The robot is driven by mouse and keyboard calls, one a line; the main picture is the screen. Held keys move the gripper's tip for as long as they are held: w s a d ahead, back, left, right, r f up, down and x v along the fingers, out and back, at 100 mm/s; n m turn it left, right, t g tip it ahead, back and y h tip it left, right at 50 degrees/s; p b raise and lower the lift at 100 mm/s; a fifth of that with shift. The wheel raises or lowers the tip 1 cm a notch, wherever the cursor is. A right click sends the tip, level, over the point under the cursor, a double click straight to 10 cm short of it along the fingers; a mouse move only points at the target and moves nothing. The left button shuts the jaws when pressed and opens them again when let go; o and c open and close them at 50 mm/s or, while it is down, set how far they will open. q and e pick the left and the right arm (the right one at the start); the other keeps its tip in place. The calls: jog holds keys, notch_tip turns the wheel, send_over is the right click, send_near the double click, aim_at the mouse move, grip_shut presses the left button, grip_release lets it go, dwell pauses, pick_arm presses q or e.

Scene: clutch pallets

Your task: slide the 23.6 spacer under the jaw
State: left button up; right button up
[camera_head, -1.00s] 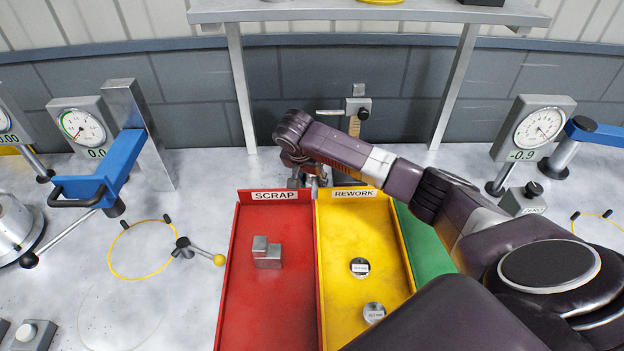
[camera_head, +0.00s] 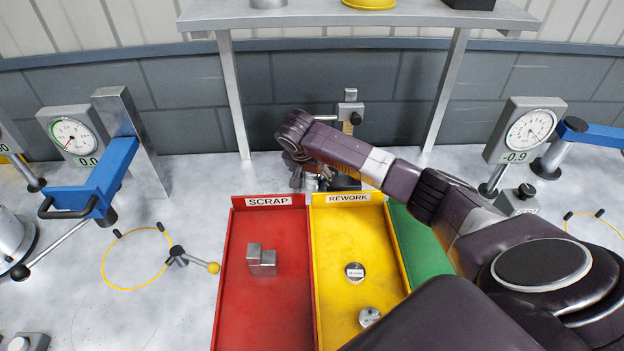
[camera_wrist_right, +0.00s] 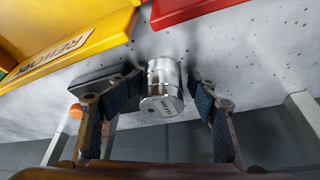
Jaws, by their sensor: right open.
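My right gripper (camera_head: 305,178) is at the back of the bench, just behind the scrap and rework trays. In the right wrist view its fingers (camera_wrist_right: 170,118) are open on either side of a shiny banded metal cylinder (camera_wrist_right: 163,78). Gaps show between the cylinder and both fingers. The cylinder's end bears a small label that I cannot read for certain, so I cannot confirm it is the 23.6 spacer. An upright gauge with a sliding jaw (camera_head: 350,112) stands behind the gripper; its lower part is hidden by my arm. My left gripper is out of view.
The red scrap tray (camera_head: 230,262) holds metal blocks (camera_head: 262,262). The yellow rework tray (camera_head: 335,235) holds two round pieces. A green tray (camera_head: 418,250) lies partly under my arm. A shelf (camera_head: 400,18) stands over the back. Dial gauges (camera_head: 72,135) stand at both sides.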

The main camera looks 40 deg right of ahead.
jog(key=v, duration=1.2)
dwell(0.4)
